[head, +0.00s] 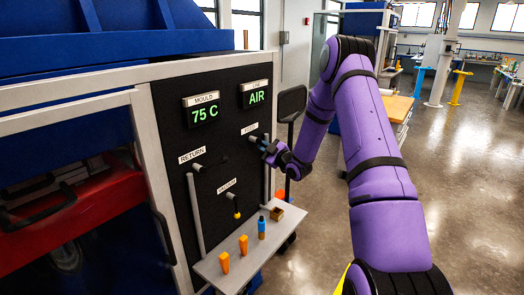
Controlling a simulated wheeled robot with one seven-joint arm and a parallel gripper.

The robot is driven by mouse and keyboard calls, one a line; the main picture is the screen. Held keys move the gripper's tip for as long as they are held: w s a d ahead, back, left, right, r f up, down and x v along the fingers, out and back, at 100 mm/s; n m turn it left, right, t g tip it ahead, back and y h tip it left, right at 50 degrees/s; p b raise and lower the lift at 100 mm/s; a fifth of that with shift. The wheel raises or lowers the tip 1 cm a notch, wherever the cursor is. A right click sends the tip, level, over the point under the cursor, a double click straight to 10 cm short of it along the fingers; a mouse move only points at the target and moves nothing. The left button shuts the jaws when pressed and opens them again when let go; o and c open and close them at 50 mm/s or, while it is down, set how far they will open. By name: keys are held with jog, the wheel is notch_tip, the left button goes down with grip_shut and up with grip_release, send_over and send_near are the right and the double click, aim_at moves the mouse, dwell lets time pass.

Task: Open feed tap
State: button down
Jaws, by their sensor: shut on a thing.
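The feed tap (254,140) is on the black panel, just below its "FEED" label (249,128). My gripper (265,146) reaches it from the right and is shut on it. The jaws hide most of the tap, so I cannot tell the angle of its handle. The rest of my purple arm runs down the right side of the view.
A grey shelf (222,256) below holds orange pieces, a blue bottle (261,229) and a small brown block (277,213).

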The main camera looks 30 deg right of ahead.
jog(key=n, duration=0.2)
jog(key=d+r+n+y, duration=0.1)
jog(key=n, duration=0.1)
jog(key=r+n, duration=0.1)
jog(key=n, duration=0.1)
jog(key=shift+w+d+n+y, duration=0.15)
jog(key=shift+w+n+y, duration=0.15)
jog(key=shift+y, duration=0.1)
jog(key=shift+d+r+n+y, duration=0.1)
jog(key=shift+r+n+y, duration=0.3)
jog(key=shift+n, duration=0.85)
jog(key=shift+d+r+n+y, duration=0.1)
jog(key=shift+r+n+y, duration=0.25)
jog(key=shift+n, duration=0.9)
jog(key=shift+r, duration=0.1)
jog(key=c, duration=1.2)
grip_release()
jog(key=v, duration=1)
jog(key=shift+s, duration=0.4)
